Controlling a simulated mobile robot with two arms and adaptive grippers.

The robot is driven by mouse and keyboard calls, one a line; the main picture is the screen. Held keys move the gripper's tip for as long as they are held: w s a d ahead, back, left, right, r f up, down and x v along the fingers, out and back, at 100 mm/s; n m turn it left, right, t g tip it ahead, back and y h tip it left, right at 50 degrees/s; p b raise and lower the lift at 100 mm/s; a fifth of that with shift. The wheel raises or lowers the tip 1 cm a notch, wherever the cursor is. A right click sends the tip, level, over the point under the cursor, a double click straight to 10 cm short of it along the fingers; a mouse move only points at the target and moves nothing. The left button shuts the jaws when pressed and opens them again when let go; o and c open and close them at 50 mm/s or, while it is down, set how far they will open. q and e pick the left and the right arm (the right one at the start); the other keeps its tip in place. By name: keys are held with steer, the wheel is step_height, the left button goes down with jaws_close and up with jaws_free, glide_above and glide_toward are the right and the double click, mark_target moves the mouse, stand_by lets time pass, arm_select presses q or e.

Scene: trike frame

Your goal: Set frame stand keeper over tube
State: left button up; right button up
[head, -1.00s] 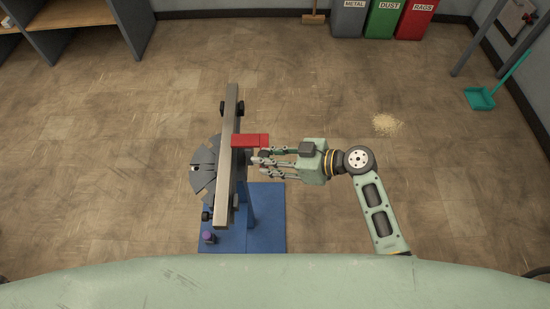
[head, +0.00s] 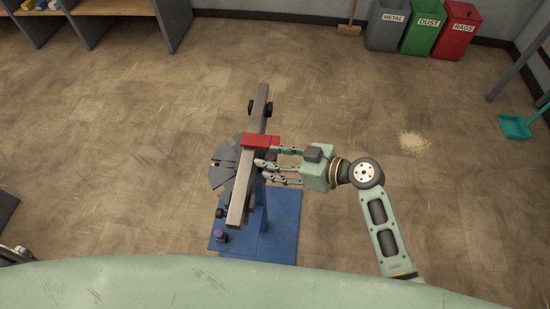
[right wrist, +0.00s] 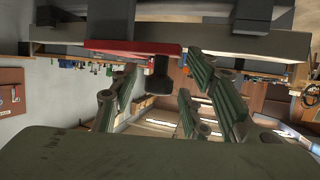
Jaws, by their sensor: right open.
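The long grey tube (head: 239,205) lies across the top of the blue stand (head: 284,222). The red keeper (head: 261,141) lies across the tube and sticks out a little on its right side. The right wrist view shows the keeper (right wrist: 120,47) against the tube (right wrist: 215,42), with a dark knob (right wrist: 160,78) near its end. My right gripper (head: 262,164) is just right of the tube, beside the keeper's near side. Its fingers are spread with nothing held between them; the wrist view shows them (right wrist: 160,95) around the knob's sides, apparently clear of it. My left gripper is not seen.
A grey slotted disc (head: 224,168) is on the left of the tube. A purple-topped knob (head: 221,236) sits on the stand's base. Bins (head: 425,30) stand at the back right, shelves at the back left. The floor around the stand is clear except for sawdust (head: 413,142).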

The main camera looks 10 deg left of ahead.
steer(key=v, duration=1.2)
steer(key=s+d+f+m+h, duration=0.2)
steer(key=d+f+m+h, duration=0.15)
steer(key=f, duration=0.75)
steer(key=s+d+f+m+h, duration=0.1)
steer(key=d+f+m+h, duration=0.3)
steer(key=f, duration=0.6)
steer(key=s+d+f+m+h, duration=0.15)
steer(key=d+f, duration=0.35)
steer(key=f, duration=0.6)
steer(key=s+d+f+m+g+h, duration=0.1)
steer(key=s+d+f+m+h, duration=0.3)
steer(key=s+f, duration=0.9)
steer(key=s+d+f+g, duration=0.1)
steer(key=s+f, duration=0.1)
steer(key=s, duration=0.7)
steer(key=s+d+f+n+g, duration=0.1)
steer(key=s+f, duration=0.1)
steer(key=s, duration=0.7)
steer(key=shift+f, duration=0.35)
